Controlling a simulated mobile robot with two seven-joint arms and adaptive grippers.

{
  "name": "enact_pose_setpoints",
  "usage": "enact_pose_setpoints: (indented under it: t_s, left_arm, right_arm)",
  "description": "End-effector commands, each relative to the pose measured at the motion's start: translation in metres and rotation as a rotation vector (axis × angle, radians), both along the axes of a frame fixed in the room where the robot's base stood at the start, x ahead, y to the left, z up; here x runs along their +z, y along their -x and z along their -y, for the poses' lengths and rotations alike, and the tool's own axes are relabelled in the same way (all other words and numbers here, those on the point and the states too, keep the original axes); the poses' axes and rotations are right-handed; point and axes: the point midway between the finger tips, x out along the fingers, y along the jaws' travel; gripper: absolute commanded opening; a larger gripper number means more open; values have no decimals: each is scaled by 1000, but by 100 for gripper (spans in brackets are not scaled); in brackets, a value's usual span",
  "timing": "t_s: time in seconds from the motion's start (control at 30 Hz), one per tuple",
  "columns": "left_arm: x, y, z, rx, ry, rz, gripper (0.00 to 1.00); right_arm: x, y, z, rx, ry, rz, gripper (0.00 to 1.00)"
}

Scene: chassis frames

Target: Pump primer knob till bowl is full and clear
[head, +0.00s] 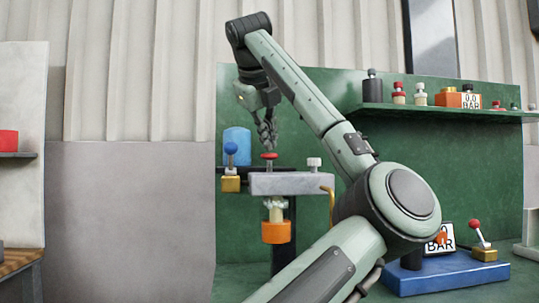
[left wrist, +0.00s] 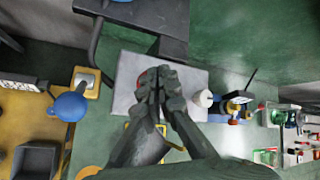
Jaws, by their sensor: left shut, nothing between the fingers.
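A red knob (head: 269,156) stands on top of a pale grey block (head: 296,186). A cream fitting (head: 277,205) and an orange cup (head: 276,232) hang below the block; whether the cup is the bowl, and what it holds, I cannot tell. My left gripper (head: 267,142) points down just above the red knob, fingers shut and empty. I cannot tell if the fingertips touch the knob. In the left wrist view the shut fingers (left wrist: 160,78) cover most of the knob, over the pale block (left wrist: 125,95). My right gripper is out of view.
A white knob (head: 314,163) sits on the block's right end. A blue base (head: 445,272) with a gauge (head: 440,238) stands lower right. A green shelf (head: 440,112) holds several parts.

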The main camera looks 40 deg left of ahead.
Motion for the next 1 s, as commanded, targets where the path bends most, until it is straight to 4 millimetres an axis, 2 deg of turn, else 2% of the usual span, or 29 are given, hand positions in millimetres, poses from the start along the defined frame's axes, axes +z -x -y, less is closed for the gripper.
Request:
enact_pose_setpoints:
  t_s: [1.0]
  left_arm:
    - [-12, 0, 0, -1, 2, -2, 0]
  right_arm:
    - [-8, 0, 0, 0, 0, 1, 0]
